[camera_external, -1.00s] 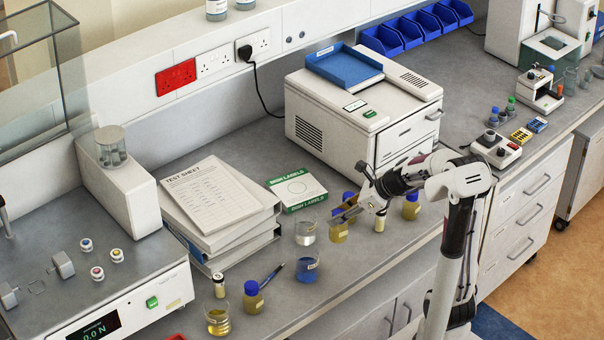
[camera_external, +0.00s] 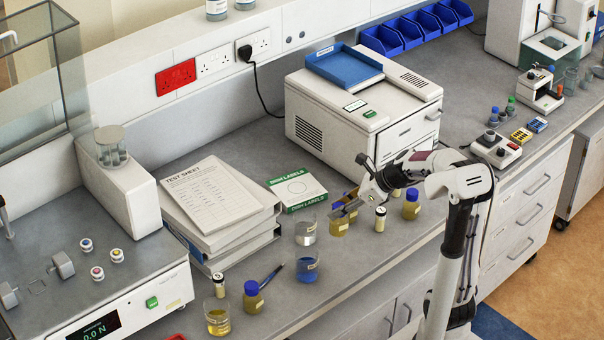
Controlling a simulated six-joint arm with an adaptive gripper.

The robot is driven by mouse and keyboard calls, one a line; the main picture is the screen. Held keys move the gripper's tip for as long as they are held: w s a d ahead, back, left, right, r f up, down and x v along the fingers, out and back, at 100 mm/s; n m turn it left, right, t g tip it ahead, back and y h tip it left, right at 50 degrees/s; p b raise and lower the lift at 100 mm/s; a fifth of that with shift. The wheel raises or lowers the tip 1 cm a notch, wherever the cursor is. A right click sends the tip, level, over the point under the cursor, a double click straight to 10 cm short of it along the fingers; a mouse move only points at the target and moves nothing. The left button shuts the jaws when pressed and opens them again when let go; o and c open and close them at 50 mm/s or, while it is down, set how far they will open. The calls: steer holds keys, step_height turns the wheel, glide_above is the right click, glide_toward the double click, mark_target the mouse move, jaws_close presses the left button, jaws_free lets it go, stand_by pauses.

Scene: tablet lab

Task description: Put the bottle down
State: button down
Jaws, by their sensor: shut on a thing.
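Several small bottles with amber contents and blue caps stand on the grey bench. My gripper (camera_external: 343,209) is at the bench's middle, pointing down and left, shut on a bottle (camera_external: 351,196) that its fingers partly cover. Another amber bottle (camera_external: 339,228) shows just below the fingertips, its cap partly hidden. I cannot tell whether the held bottle touches the bench or the neighbouring bottle. A third blue-capped bottle (camera_external: 411,206) stands to the right of my gripper.
Close by are a vial (camera_external: 380,220), a clear beaker (camera_external: 306,231) and a beaker of blue liquid (camera_external: 307,267). A label box (camera_external: 297,187) and a white machine (camera_external: 362,110) stand behind. Bare bench lies in front, towards the edge (camera_external: 350,265).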

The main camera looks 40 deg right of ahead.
steer(key=shift+w, duration=0.15)
steer(key=w+d+r, duration=0.1)
steer(key=w+d, duration=0.3)
steer(key=w, duration=0.5)
steer(key=w+d+r+m+h, duration=0.1)
steer(key=w+d, duration=0.4)
steer(key=w, duration=0.4)
steer(key=w+d+r+m, duration=0.1)
steer(key=w+d, duration=0.3)
steer(key=w, duration=0.5)
steer(key=shift+w+d+r+t, duration=0.2)
steer(key=shift+w+d+t, duration=0.1)
steer(key=shift+t, duration=0.1)
steer(key=shift+f, duration=0.1)
step_height(320, 180, down, 6)
steer(key=shift+f, duration=0.15)
steer(key=shift+f, duration=1.75)
steer(key=shift+f, duration=0.1)
